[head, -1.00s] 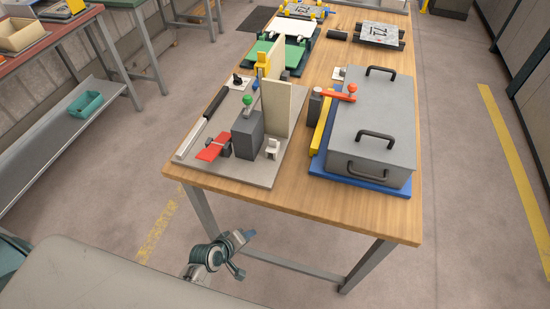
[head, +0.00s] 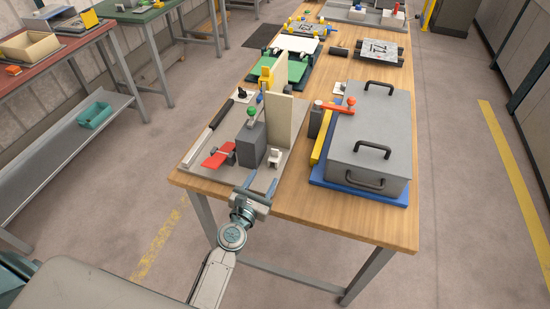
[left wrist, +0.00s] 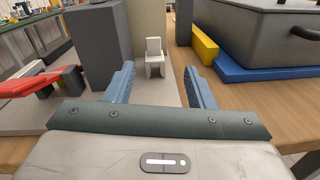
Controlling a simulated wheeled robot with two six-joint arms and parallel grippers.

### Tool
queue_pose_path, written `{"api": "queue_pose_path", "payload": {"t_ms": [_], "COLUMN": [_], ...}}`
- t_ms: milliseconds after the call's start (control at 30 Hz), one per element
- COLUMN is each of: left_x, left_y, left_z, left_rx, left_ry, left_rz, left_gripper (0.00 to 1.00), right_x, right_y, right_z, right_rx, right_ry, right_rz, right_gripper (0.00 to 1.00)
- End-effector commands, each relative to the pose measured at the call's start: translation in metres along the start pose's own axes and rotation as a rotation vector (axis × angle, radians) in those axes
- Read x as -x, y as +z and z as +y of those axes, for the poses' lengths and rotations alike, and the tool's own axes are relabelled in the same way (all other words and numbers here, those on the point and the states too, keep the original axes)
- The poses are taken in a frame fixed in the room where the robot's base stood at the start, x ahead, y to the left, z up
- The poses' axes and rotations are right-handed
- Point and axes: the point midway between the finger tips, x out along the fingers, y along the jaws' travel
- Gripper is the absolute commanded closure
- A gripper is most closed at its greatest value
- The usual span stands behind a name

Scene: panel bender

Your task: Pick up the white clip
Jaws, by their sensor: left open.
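The white clip (head: 274,157) is a small chair-shaped piece standing upright on the grey base plate (head: 207,172), at its front right corner beside the dark grey block (head: 251,143). In the left wrist view the clip (left wrist: 154,59) stands straight ahead, seen between my two blue fingers but beyond their tips. My left gripper (head: 261,182) is open and empty at the front edge of the table, short of the clip and not touching it. It also shows large in the left wrist view (left wrist: 157,80). My right gripper is not in view.
A grey lidded box (head: 372,130) with black handles sits on a blue base (head: 320,181) to the right. A tall cream panel (head: 279,118) stands behind the clip. A red lever (head: 217,158) lies left of the block. Bare wood separates plate and box.

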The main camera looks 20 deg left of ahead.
Motion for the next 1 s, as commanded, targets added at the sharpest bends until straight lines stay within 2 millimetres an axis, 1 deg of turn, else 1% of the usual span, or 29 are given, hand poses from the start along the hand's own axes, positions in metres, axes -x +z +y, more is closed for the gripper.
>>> {"api": "queue_pose_path", "payload": {"t_ms": [33,100,167,400,633,833,900,1000], "left_x": [-0.004,-0.008,-0.015,-0.052,-0.069,-0.099,-0.107,-0.113], "left_y": [0.0,-0.001,0.0,-0.001,-0.001,-0.003,-0.002,-0.002], "left_z": [0.003,0.006,0.008,0.01,0.01,0.009,0.01,0.01], "left_rx": [0.067,0.123,0.143,0.142,0.139,0.138,0.137,0.137], "left_ry": [0.027,0.049,0.058,0.057,0.056,0.055,0.055,0.055], "left_rz": [-0.004,-0.007,-0.01,-0.009,-0.009,-0.008,-0.009,-0.008], "left_gripper": [0.51,0.51,0.51,0.51,0.51,0.51,0.51,0.51], "right_x": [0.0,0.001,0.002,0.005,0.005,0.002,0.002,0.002], "right_y": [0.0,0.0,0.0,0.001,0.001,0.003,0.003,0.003], "right_z": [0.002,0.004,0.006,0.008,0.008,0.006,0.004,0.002], "right_rx": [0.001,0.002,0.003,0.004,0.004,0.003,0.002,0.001], "right_ry": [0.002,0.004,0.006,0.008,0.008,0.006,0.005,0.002], "right_rz": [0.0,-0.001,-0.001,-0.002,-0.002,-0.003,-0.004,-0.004], "right_gripper": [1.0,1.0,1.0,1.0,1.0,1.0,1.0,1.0]}}
